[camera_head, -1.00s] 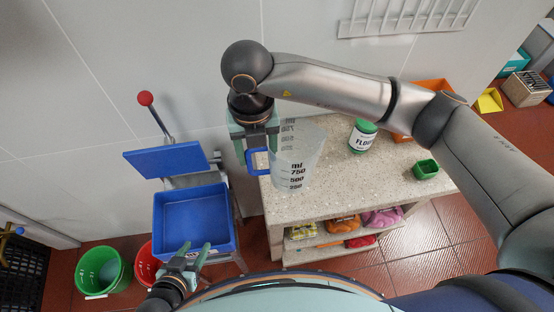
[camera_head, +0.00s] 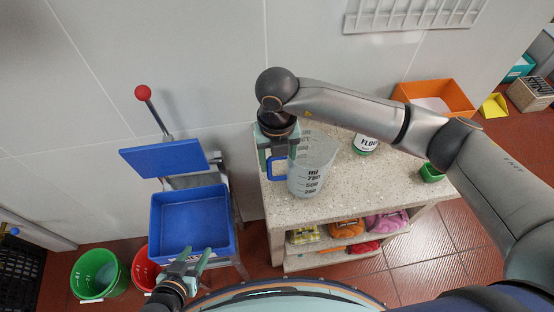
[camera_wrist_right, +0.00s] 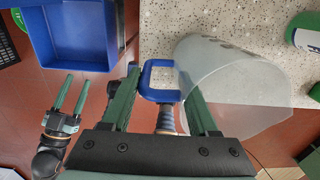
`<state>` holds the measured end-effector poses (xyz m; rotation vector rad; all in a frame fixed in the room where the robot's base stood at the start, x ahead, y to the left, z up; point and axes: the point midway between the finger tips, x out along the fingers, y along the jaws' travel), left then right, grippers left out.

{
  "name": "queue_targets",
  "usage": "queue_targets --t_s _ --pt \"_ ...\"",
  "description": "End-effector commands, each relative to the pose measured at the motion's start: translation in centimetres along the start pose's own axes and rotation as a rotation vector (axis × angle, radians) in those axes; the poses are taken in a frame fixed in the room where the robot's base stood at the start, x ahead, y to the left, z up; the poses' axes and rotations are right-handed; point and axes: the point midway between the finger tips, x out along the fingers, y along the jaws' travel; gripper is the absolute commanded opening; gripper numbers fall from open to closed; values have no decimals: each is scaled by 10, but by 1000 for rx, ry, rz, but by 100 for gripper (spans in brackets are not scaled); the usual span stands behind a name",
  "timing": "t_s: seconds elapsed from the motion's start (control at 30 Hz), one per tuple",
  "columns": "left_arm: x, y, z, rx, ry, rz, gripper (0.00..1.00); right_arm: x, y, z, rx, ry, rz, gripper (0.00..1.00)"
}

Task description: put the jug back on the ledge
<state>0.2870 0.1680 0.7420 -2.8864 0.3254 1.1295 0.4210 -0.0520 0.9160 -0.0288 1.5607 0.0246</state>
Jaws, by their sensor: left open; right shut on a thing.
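The jug (camera_head: 314,168) is clear with black ml marks and a blue handle. It is upright at the left part of the speckled stone ledge (camera_head: 375,180); I cannot tell whether its base touches the stone. My right gripper (camera_head: 278,162) is shut on the handle, at the jug's left. In the right wrist view the blue handle (camera_wrist_right: 158,68) sits between the fingers, and the clear jug body (camera_wrist_right: 225,85) hangs beside them over the stone. My left gripper (camera_head: 200,262) is open and empty, low in front of the blue basin.
A blue tub (camera_head: 193,250) on a trolley stands left of the ledge. A flour jar (camera_head: 364,143), an orange bin (camera_head: 440,92) and a small green cup (camera_head: 431,172) are to the right. Green (camera_head: 94,272) and red (camera_head: 145,268) buckets stand on the floor. The ledge's front is clear.

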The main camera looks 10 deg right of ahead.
Motion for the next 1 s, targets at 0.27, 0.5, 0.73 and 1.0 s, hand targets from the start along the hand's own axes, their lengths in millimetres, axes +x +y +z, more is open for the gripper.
queue_targets --t_s 0.27,0.5,0.73,1.0 --pt "2 0 2 0 1 0 50 3 0 0 0 0 0 75" --pt "2 0 2 0 1 0 50 3 0 0 0 0 0 90" --pt "-1 0 -2 0 1 0 50 -2 0 0 0 0 0 90" --pt "5 0 4 0 2 0 50 -48 1 1 -1 -7 2 90"
